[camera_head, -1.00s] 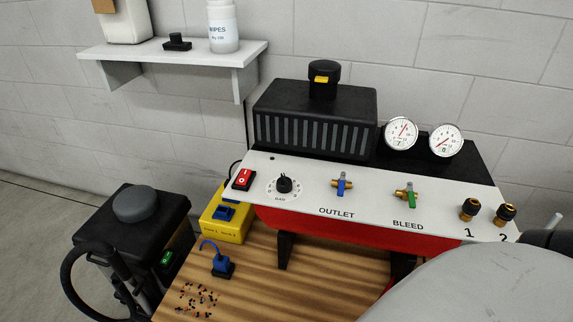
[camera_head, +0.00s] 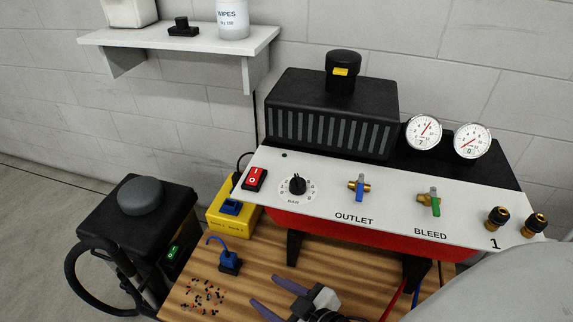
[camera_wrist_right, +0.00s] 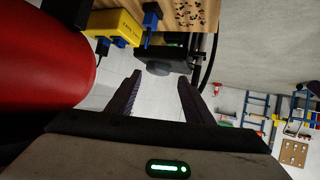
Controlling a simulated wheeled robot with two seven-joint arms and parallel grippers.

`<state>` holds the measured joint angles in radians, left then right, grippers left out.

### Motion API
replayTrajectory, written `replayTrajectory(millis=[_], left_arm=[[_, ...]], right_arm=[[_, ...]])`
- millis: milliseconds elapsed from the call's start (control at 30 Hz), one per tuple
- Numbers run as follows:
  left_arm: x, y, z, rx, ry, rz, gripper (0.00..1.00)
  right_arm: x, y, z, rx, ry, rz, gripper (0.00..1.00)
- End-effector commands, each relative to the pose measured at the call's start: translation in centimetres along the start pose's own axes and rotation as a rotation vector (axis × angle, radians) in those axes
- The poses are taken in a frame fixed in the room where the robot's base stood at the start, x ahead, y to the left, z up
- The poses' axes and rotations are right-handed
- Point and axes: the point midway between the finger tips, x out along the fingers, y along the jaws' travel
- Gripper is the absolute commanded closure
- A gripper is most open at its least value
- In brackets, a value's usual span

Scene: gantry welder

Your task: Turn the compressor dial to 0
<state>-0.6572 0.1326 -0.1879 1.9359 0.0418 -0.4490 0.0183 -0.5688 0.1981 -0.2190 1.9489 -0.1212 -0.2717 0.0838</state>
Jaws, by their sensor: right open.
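The compressor dial (camera_head: 297,185) is a small black knob with a ring of numbers and the word BAR below it. It sits on the white sloped top panel (camera_head: 390,208) of the compressor. My right gripper (camera_head: 268,293) is open and empty, low in the head view, in front of the panel and below the dial. It does not touch the dial. Its two dark fingers also show in the right wrist view (camera_wrist_right: 160,95), spread apart with nothing between them. The dial does not show in the wrist view. My left gripper is not in view.
A red rocker switch (camera_head: 254,179) is left of the dial, and a blue outlet valve (camera_head: 360,188) is right of it. A green bleed valve (camera_head: 434,204) and two gauges (camera_head: 424,132) are farther right. A yellow box (camera_head: 229,217) and blue plug (camera_head: 229,262) are on the wooden bench.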

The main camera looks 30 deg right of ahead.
Motion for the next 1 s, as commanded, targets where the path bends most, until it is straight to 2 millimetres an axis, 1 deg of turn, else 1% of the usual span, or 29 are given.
replayTrajectory(millis=[33,67,100,167,200,233,267,300,333,367,400,433,467,500,533,567,600,633,667,700,800,900,1000], left_arm=[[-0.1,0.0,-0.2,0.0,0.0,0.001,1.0],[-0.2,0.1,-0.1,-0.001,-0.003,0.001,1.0],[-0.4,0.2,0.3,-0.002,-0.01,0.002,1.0],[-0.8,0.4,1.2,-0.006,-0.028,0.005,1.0],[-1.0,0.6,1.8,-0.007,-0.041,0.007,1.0],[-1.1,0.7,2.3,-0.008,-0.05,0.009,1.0],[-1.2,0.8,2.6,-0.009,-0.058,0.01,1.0],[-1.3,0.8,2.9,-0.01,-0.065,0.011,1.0],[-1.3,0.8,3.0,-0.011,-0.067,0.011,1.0],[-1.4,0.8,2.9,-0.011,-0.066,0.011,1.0],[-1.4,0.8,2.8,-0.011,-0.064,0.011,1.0],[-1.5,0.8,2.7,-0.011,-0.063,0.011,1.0],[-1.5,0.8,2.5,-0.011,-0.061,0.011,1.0],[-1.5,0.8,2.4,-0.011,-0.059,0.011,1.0],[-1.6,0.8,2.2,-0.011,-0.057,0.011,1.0],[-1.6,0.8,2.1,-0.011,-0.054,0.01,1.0],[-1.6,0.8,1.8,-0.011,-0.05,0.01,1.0],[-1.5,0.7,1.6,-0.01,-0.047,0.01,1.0],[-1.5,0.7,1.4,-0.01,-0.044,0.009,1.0],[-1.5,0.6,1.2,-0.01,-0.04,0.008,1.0],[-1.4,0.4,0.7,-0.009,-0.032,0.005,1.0],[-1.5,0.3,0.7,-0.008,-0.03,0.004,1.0],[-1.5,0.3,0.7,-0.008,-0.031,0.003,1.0]], right_arm=[[0.9,1.2,-5.4,-0.091,0.147,0.007,0.53],[1.1,1.5,-8.9,-0.154,0.247,0.006,0.53],[0.9,1.6,-13.9,-0.246,0.391,-0.003,0.53],[-0.5,0.6,-21.3,-0.411,0.622,-0.038,0.53],[-2.3,-0.9,-25.9,-0.542,0.783,-0.082,0.53],[-3.9,-2.3,-28.6,-0.651,0.897,-0.124,0.53],[-5.5,-3.9,-30.7,-0.762,0.999,-0.175,0.53],[-7.5,-6.0,-32.3,-0.919,1.116,-0.253,0.53],[-8.9,-7.5,-32.9,-1.044,1.186,-0.317,0.53],[-10.1,-8.8,-32.8,-1.173,1.24,-0.387,0.53],[-11.2,-10.0,-32.0,-1.355,1.283,-0.484,0.53],[-11.6,-10.4,-31.1,-1.494,1.292,-0.559,0.53],[-11.7,-10.4,-29.9,-1.636,1.276,-0.634,0.53],[-11.5,-9.5,-28.2,-1.824,1.222,-0.731,0.53],[-11.1,-8.3,-26.9,-1.958,1.154,-0.798,0.53],[-10.5,-6.6,-25.9,-2.085,1.065,-0.856,0.53],[-9.8,-3.8,-24.9,-2.235,0.92,-0.921,0.53],[-9.3,-1.5,-24.4,-2.333,0.798,-0.958,0.53],[-9.0,1.0,-24.2,-2.414,0.67,-0.985,0.53],[-8.7,4.2,-24.2,-2.499,0.496,-1.007,0.53],[-9.1,11.2,-25.1,-2.611,0.113,-1.008,0.53],[-10.0,15.4,-26.0,-2.635,-0.126,-0.986,0.53],[-10.4,17.2,-26.3,-2.634,-0.234,-0.972,0.53]])
